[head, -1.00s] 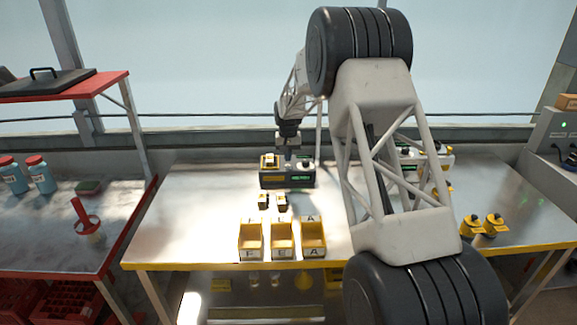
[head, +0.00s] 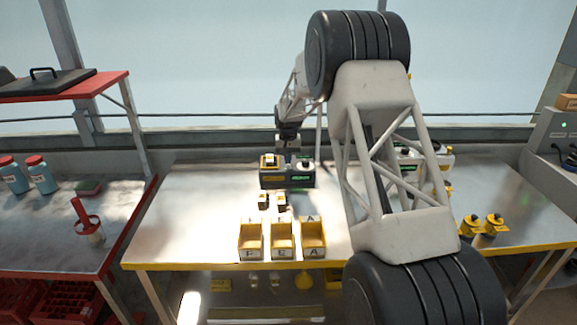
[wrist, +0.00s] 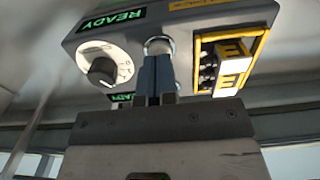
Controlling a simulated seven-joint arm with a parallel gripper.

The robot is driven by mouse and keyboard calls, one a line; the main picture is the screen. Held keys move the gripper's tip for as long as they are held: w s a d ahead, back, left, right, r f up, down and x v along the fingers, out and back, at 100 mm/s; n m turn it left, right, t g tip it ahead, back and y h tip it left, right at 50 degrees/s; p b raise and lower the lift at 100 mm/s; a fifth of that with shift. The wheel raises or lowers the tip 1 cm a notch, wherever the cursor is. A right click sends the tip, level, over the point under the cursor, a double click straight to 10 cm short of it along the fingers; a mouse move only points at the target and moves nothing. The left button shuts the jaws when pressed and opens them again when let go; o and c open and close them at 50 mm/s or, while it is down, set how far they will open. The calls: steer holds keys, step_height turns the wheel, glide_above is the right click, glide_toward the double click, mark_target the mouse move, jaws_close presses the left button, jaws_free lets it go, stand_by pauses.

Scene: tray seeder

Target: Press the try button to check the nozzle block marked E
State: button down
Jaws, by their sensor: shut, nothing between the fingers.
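The tester (head: 287,181) stands at the back of the steel table, and its underside-up close view fills the top of the wrist view (wrist: 190,22). The nozzle block marked E (wrist: 233,68) sits in its yellow-framed nest. The round try button (wrist: 159,44), with a bright metal ring, is between that nest and the dial. My gripper (wrist: 157,62) is shut and empty, its fingertips at the button and partly covering it. I cannot tell whether they touch it. A green display (wrist: 112,21) reads READY.
A dial knob (wrist: 103,71) is beside the button. Two small blocks (head: 264,201) (head: 282,201) lie in front of the tester. Yellow bins marked F (head: 250,254), E (head: 281,254) and A (head: 313,253) stand at the front edge. My arm hides part of the table's right.

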steer(key=shift+f, duration=0.75)
steer(key=shift+r, duration=0.2)
stand_by(0.5)
steer(key=shift+r, duration=3.85)
steer(key=s+d+r, duration=0.3)
steer(key=s+r, duration=0.3)
steer(key=s, duration=0.5)
steer(key=s+d+r+t, duration=0.1)
steer(key=s+d+r, duration=0.3)
steer(key=s+r, duration=0.5)
steer(key=s+d+r, duration=0.3)
steer(key=s+r, duration=0.1)
steer(key=s, duration=0.9)
steer(key=s+d+f, duration=0.2)
steer(key=s, duration=1.5)
steer(key=s+d+f+t, duration=0.1)
steer(key=s+d+f, duration=0.1)
steer(key=s, duration=1.6)
steer(key=shift+d+f+t, duration=0.2)
steer(key=shift+d+t, duration=0.1)
